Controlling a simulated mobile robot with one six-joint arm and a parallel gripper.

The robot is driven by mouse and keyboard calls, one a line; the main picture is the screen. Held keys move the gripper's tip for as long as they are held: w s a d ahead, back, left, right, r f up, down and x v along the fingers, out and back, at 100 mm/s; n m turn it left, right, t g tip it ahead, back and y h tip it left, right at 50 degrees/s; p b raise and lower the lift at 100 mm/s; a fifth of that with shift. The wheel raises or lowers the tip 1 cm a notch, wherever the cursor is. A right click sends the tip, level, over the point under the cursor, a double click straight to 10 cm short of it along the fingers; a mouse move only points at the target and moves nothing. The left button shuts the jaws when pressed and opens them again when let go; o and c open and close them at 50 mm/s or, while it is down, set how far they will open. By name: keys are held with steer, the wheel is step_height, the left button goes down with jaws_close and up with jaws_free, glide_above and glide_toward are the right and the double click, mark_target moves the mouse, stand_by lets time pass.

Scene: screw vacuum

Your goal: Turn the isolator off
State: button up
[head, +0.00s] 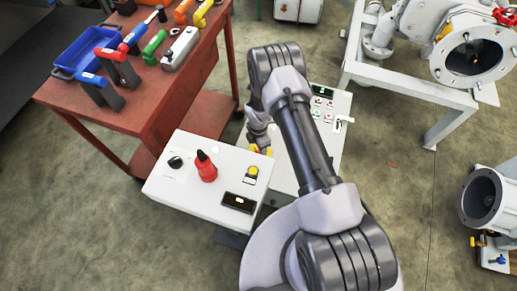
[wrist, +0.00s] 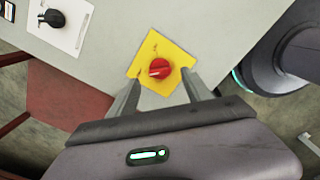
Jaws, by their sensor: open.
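The isolator is a red rotary knob (wrist: 159,69) with a pale mark on a square yellow plate (wrist: 172,47), fixed to a pale grey panel in the wrist view. My gripper (wrist: 161,84) is open. One finger is on each side, just below the knob in the picture, and nothing is held between them. I cannot tell whether the fingers touch the plate. In the head view my gripper (head: 260,146) is beside my forearm, over a bit of yellow plate, and hides most of the isolator.
A white control box (head: 188,192) with a black knob (head: 175,162), a red device (head: 206,170) and a yellow button (head: 252,172) stands in front. A cabinet with buttons (head: 322,105) is behind my arm. A red workbench (head: 160,100) with tools is left. Floor shows at right.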

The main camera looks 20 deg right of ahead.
step_height(320, 180, up, 13)
steer(key=p, duration=0.4)
steer(key=shift+p, duration=0.3)
steer(key=shift+r, duration=0.15)
step_height(320, 180, up, 28)
steer(key=s+f+m+t, duration=0.1)
steer(key=s+m+t, duration=0.1)
steer(key=m, duration=0.8)
steer(key=s+a+r+m+t+y, duration=0.1)
steer(key=s+a+r+m+t, duration=0.1)
steer(key=s+r+m, duration=0.85)
steer(key=s+a+r+m+t, duration=0.1)
steer(key=s+r+m, duration=0.1)
steer(key=s, duration=0.4)
steer(key=s+r+m+y, duration=0.1)
steer(key=s+r+m, duration=0.1)
steer(key=s+r, duration=0.2)
steer(key=shift+s+a+r+t, duration=0.4)
steer(key=shift+s, duration=0.55)
